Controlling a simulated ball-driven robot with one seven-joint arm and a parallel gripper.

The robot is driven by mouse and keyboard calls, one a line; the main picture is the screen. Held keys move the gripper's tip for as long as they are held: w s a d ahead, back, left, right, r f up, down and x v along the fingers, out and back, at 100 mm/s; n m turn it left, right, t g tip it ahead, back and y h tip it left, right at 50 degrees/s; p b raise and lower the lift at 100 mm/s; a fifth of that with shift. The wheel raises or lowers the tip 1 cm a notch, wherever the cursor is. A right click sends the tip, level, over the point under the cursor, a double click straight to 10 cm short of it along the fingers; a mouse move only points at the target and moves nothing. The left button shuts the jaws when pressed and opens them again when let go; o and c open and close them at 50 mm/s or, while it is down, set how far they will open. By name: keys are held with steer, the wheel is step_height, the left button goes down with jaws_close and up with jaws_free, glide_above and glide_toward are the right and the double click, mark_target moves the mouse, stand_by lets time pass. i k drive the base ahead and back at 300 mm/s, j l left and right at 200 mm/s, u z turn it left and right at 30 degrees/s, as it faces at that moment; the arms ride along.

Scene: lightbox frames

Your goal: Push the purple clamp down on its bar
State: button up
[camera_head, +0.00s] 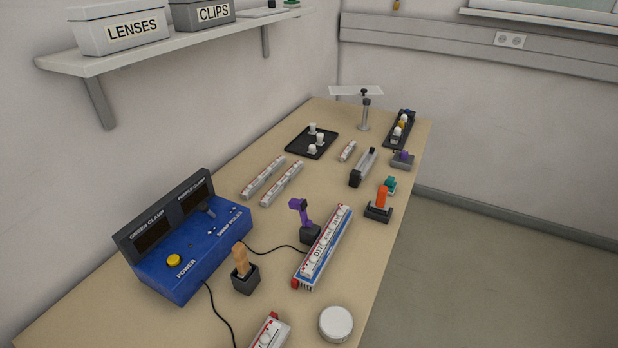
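A purple upright piece that looks like a clamp (303,213) stands in a small black base (311,234) near the middle of the table. Its top bends toward the left. A black cable runs from the blue box toward this base. A smaller purple piece (403,156) sits on a grey block (401,164) near the right table edge, with a green piece (390,184) close by. I cannot clearly make out a bar under either purple piece, nor tell for certain which is the clamp. My gripper is not in view.
A blue box (191,258) stands left, with displays and a yellow button. A black holder with a wooden handle (241,262), a long white-red strip (322,247), a round white tin (336,323) and an orange-topped piece (381,199) surround the middle. The table (225,210) has bare patches between.

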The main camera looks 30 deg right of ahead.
mark_target(296, 203)
steer(key=i+l, duration=0.15)
steer(key=l, duration=0.25)
steer(key=i+l, duration=0.2)
steer(key=l, duration=0.2)
steer(key=i+l, duration=0.15)
steer(key=l, duration=0.25)
steer(key=i+l, duration=0.15)
steer(key=l, duration=0.2)
steer(key=i+l+u, duration=0.1)
steer(key=l, duration=0.3)
steer(key=i+l, duration=0.25)
steer(key=l, duration=0.15)
steer(key=i+l, duration=0.15)
steer(key=l, duration=0.3)
